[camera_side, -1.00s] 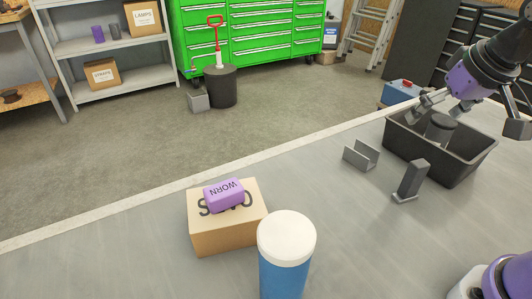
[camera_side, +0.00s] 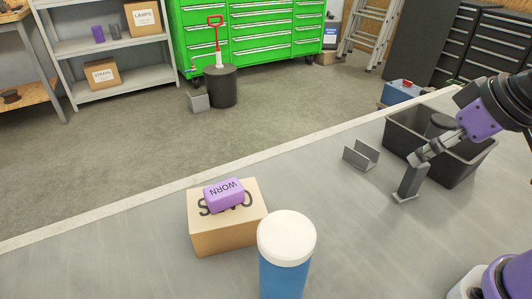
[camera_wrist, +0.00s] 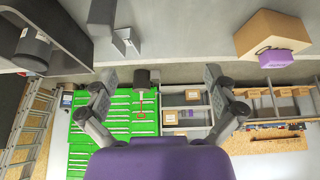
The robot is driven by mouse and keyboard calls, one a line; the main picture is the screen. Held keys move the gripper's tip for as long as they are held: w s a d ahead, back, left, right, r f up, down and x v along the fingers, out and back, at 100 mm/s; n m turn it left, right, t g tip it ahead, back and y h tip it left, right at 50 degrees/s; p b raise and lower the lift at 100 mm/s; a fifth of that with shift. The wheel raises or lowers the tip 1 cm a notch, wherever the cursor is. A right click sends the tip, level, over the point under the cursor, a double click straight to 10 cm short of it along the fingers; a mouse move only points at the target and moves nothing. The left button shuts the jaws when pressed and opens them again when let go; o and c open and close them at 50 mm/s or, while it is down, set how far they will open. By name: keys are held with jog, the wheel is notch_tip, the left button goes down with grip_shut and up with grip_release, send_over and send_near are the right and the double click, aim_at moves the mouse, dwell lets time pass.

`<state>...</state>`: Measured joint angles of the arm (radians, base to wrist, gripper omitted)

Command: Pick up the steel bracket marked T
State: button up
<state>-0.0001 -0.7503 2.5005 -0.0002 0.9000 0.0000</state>
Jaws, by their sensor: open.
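Two grey metal brackets stand on the table in the side view; I cannot read a T on either. One is an upright bracket (camera_side: 410,181) with a small foot, in front of the bin. The other is a U-shaped bracket (camera_side: 361,155) to its left. In the wrist view, the upright bracket (camera_wrist: 102,14) is cut off by the top edge and the U-shaped one (camera_wrist: 127,42) is beside it. My gripper (camera_side: 419,158) is just above the upright bracket's top; contact is unclear. In the wrist view my gripper (camera_wrist: 160,76) is open, with nothing between its fingertips.
A black bin (camera_side: 466,168) holding a dark cylinder (camera_side: 438,125) stands behind my gripper. A cardboard box (camera_side: 230,231) with a purple block (camera_side: 224,194) on top, and a blue canister with a white lid (camera_side: 287,250), stand at the front. The table between is clear.

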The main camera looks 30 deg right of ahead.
jog(key=shift+c, duration=0.4)
jog(key=n+g, duration=0.2)
jog(key=g, duration=0.2)
send_over(363, 149)
jog(key=s+a, duration=0.2)
jog(key=f, duration=1)
jog(key=shift+d, duration=0.25)
jog(key=shift+w+a+f, duration=0.1)
jog(key=shift+w+f, duration=0.1)
jog(key=shift+f, duration=1.35)
jog(key=shift+w+a+f, duration=0.1)
jog(key=shift+w+f, duration=0.1)
jog(key=shift+f, duration=1.35)
jog(key=c, duration=1.5)
